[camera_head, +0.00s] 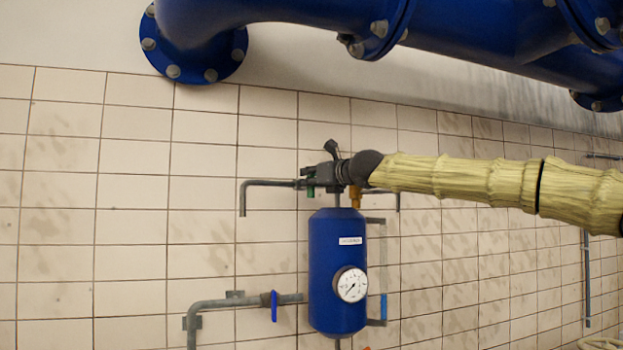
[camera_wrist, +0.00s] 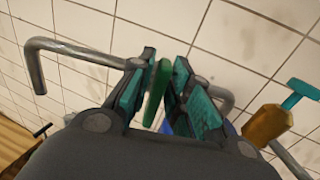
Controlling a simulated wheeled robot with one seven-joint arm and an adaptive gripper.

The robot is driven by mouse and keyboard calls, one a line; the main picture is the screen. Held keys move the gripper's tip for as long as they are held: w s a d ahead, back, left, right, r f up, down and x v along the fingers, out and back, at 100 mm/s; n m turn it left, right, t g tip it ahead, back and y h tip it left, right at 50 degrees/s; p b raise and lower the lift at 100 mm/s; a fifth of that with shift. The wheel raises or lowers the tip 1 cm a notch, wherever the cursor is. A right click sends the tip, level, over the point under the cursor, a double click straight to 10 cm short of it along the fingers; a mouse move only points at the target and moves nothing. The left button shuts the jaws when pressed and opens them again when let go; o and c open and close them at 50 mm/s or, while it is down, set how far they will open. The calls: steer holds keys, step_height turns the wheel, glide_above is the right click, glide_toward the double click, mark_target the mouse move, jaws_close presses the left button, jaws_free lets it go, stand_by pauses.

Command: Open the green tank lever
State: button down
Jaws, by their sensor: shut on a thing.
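The green lever (camera_wrist: 157,92) shows in the wrist view between the two teal-padded fingers of my gripper (camera_wrist: 158,90), which is shut on it. In the head view a small bit of the green lever (camera_head: 311,187) shows beside my gripper (camera_head: 316,178), at the pipe above the tank. The blue tank (camera_head: 325,250) hangs on the wall below, with a white label and a round gauge (camera_head: 351,284) on its front. The lever's base and the valve body are mostly hidden behind my gripper.
A blue-handled valve (camera_head: 274,305) sits on the lower left pipe, and another blue handle (camera_head: 383,306) is right of the tank. A brass fitting (camera_wrist: 266,124) with a teal handle is close to my gripper's right. Large blue pipes (camera_head: 450,30) run overhead. The left tiled wall is clear.

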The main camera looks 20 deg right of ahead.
steer(key=shift+a+r+n+p, duration=0.15)
steer(key=shift+n+p, duration=0.6)
steer(key=shift+n, duration=0.25)
steer(key=shift+s+a+f+n, duration=0.1)
steer(key=shift+a+f+n, duration=0.2)
steer(key=shift+n, duration=2.3)
steer(key=shift+s+a+f+n, duration=0.15)
steer(key=shift+f+n, duration=0.3)
steer(key=shift+n, duration=2.15)
steer(key=shift+a+f+n, duration=0.25)
steer(key=shift+f+n, duration=0.1)
steer(key=shift+n, duration=2.25)
steer(key=c, duration=1.5)
jaws_free()
